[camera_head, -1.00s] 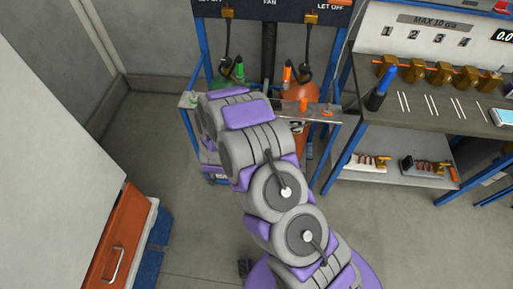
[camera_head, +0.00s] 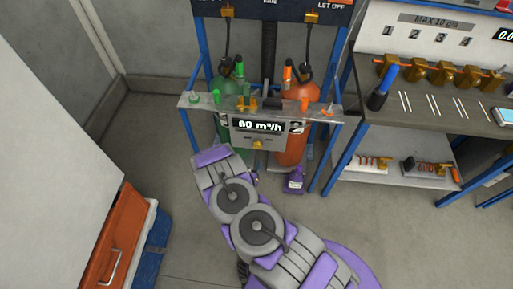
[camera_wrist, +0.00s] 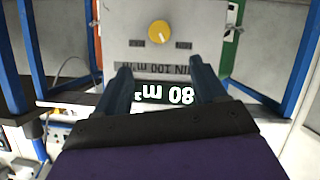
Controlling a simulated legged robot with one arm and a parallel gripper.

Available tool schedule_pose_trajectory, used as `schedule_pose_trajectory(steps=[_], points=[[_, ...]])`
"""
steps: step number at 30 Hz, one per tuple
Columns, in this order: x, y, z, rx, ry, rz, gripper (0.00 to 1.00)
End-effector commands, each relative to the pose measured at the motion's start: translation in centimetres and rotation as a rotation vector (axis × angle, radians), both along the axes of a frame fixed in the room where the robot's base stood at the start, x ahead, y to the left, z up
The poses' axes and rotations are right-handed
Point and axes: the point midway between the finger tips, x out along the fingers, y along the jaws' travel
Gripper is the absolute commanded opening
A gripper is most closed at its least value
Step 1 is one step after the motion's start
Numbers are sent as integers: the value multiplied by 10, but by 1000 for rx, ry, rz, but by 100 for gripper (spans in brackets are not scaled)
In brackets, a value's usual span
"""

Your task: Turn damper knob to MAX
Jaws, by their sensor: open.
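The yellow damper knob (camera_wrist: 160,32) sits on a grey panel (camera_wrist: 118,22), upside down in the wrist view, with a MIN–MAX scale beside it. A small dark mark shows on the knob's lower edge. In the head view, the knob (camera_head: 258,144) is below a lit display (camera_head: 258,126) reading 60 or 80 m³/h. The display also shows in the wrist view (camera_wrist: 165,94), between my fingers. My gripper (camera_wrist: 163,76) is open, its two dark fingers spread and empty, pointing toward the knob. The knob appears beyond the fingertips, with no contact visible. My gripper is not clearly seen in the head view.
Green (camera_head: 226,97) and orange (camera_head: 291,150) cylinders stand behind the panel in a blue frame. A workbench (camera_head: 435,118) with brass valves is at right. An orange drawer (camera_head: 117,235) is at left.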

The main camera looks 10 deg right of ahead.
Motion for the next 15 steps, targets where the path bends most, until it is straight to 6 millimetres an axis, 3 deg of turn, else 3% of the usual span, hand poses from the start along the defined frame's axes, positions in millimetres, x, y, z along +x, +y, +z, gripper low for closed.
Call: schedule_pose_trajectory(steps=[15], points=[[85, -32, -37, 0, -2, -1, 71]])
